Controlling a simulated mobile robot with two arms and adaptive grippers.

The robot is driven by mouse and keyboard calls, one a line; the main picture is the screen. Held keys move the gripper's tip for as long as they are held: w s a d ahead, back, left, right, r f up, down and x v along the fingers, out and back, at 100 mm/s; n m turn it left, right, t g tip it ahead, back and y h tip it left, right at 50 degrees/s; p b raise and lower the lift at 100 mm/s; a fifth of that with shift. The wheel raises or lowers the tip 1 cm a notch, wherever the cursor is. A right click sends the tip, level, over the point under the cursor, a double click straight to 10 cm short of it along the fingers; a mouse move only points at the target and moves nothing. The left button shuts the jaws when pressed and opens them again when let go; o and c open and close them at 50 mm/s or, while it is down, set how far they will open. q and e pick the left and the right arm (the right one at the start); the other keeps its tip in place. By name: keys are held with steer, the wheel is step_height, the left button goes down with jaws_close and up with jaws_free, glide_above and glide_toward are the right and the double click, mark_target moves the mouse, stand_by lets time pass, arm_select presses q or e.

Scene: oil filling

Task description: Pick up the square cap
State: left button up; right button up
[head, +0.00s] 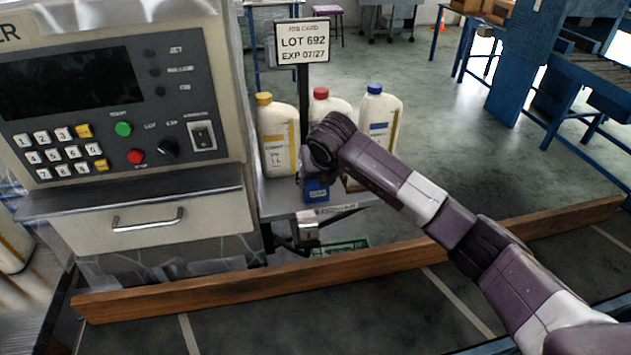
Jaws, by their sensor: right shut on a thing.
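My right arm reaches in from the lower right. My right gripper (315,176) points down at the front of the small grey shelf, in front of the bottles. It is shut, and a small blue squarish piece (317,192) with a label shows right below it. I cannot tell for sure whether this blue piece is the square cap, or whether it touches the shelf. The fingertips are mostly hidden by the wrist. No other square cap is plain in view. My left gripper is out of view.
White bottles with a yellow cap (263,99), red cap (321,93) and blue cap (374,88) stand on the shelf (280,200). A sign (303,42) rises behind. A control machine (110,110) stands left. A wooden rail (370,261) runs across the front.

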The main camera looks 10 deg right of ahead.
step_height(320, 180, up, 20)
steer(key=b, duration=0.3)
steer(key=shift+b, duration=0.35)
